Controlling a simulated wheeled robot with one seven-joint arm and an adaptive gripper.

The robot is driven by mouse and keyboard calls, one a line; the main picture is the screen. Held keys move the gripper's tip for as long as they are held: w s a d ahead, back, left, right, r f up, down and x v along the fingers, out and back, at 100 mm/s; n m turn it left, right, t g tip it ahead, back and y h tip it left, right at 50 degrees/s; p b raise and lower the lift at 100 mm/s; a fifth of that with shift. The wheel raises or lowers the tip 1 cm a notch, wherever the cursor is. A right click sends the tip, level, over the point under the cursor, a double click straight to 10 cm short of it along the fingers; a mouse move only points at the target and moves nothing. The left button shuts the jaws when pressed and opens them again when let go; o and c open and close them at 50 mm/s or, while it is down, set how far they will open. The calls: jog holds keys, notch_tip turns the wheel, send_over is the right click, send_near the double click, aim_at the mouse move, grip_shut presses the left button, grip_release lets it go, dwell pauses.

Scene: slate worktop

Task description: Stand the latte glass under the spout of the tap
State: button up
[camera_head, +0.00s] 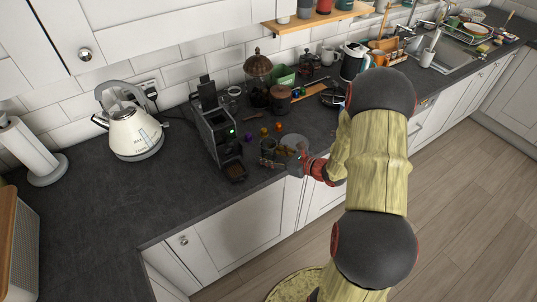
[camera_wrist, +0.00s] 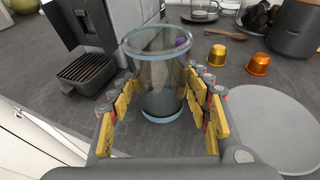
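The latte glass (camera_wrist: 160,75) is clear, with a bluish rim and base. In the wrist view it is upright between the two yellow-padded fingers of my gripper (camera_wrist: 162,88). The pads meet its sides with no visible gap. Whether its base touches the worktop is unclear. In the head view my gripper (camera_head: 282,152) is near the front edge, right of the coffee machine. The dark coffee machine (camera_head: 213,122) has a drip tray (camera_wrist: 86,72), left of the glass in the wrist view. The spout is not clearly visible.
A grey disc (camera_wrist: 268,125) lies at right. A kettle (camera_head: 135,133) stands left of the machine. The front worktop between kettle and machine is clear.

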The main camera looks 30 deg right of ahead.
jog(key=shift+o, duration=1)
jog(key=shift+r, duration=0.25)
jog(key=p+v, duration=0.2)
jog(key=v, duration=1)
jog(key=s+a+r+n+g+y, duration=0.1)
jog(key=s+a+r+n+g, duration=0.3)
jog(key=a+n, duration=0.45)
jog(key=s+a+r+n+g+y, duration=0.1)
jog(key=a+r+n+g+y, duration=0.1)
jog(key=a+r+n+g, duration=0.65)
jog(key=s+a+r+n+t+h, duration=0.4)
jog(key=s+r+n+h, duration=0.5)
jog(key=n, duration=0.5)
jog(key=s+r, duration=0.2)
jog(key=s, duration=0.1)
jog(key=shift+t, duration=0.35)
